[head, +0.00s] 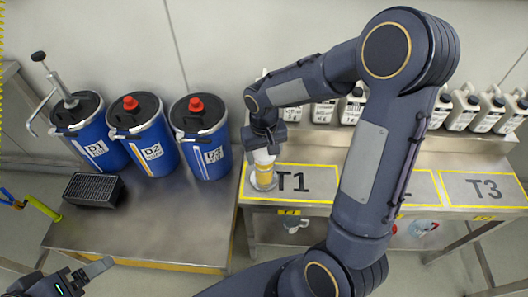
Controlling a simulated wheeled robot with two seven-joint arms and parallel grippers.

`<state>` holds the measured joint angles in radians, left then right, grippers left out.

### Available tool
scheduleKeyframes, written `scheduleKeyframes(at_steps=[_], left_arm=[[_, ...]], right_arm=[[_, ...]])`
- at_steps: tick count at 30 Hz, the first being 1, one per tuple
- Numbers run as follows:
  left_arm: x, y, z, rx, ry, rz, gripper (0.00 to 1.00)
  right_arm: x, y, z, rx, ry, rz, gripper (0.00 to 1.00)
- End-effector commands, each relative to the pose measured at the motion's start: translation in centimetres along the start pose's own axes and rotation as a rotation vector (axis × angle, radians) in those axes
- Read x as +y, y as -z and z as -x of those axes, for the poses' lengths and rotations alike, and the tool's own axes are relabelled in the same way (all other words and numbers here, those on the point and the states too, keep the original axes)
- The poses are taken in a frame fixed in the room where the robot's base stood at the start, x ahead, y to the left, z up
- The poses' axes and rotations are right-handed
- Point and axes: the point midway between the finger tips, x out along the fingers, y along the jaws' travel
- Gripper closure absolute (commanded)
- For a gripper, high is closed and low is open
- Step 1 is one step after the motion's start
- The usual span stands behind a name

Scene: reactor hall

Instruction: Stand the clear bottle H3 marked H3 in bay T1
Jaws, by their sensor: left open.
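A pale bottle with a yellow band (264,169) stands in bay T1 (310,183), at the left end of the bay inside the yellow outline. It looks upright; its marking is too small to read. My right arm arches over the bench, and my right gripper (265,147) is down at the bottle's top. The gripper's own body hides its fingers, so I cannot tell whether it grips the bottle. My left gripper (88,275) is open and empty at the lower left, away from the bench.
Blue drums labelled D1 (98,148), D2 (151,151) and D3 (213,154) stand on the left metal table, with a black grated box (93,189) in front. White jugs (464,109) line the bench's back. Bay T3 (487,188) is empty. My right arm hides most of the middle bay.

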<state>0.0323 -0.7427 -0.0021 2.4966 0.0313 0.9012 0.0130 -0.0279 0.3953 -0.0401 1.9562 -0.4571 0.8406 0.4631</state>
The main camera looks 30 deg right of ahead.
Motion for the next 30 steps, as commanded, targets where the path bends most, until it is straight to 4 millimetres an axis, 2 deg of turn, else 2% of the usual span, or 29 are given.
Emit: scheduleKeyframes(at_steps=[1,3,4,11,15,17,24,30], left_arm=[[0.0,0.0,0.1,0.0,0.0,0.0,0.16],[0.0,0.0,0.1,0.0,0.0,0.0,0.16],[0.0,0.0,0.1,0.0,0.0,0.0,0.16],[0.0,0.1,0.1,0.0,0.0,0.0,0.16],[0.2,0.2,0.4,0.0,0.0,0.0,0.16],[0.2,0.2,0.4,0.0,0.0,0.0,0.16],[0.3,0.4,0.8,0.0,0.0,0.0,0.16],[0.5,0.5,1.0,0.0,0.0,0.0,0.16]], right_arm=[[0.0,0.0,0.1,0.0,0.0,0.0,0.3],[0.0,0.0,0.1,0.0,0.0,0.0,0.2],[0.0,0.0,0.1,0.0,0.0,0.0,0.2],[0.0,0.0,0.1,0.0,0.0,0.0,0.2],[0.0,0.1,0.9,0.002,0.0,0.0,0.2],[0.0,0.1,1.7,0.004,0.0,0.0,0.2],[0.0,0.1,6.9,0.006,0.001,0.0,0.2],[-0.1,0.1,10.6,0.004,0.001,0.0,0.2]])
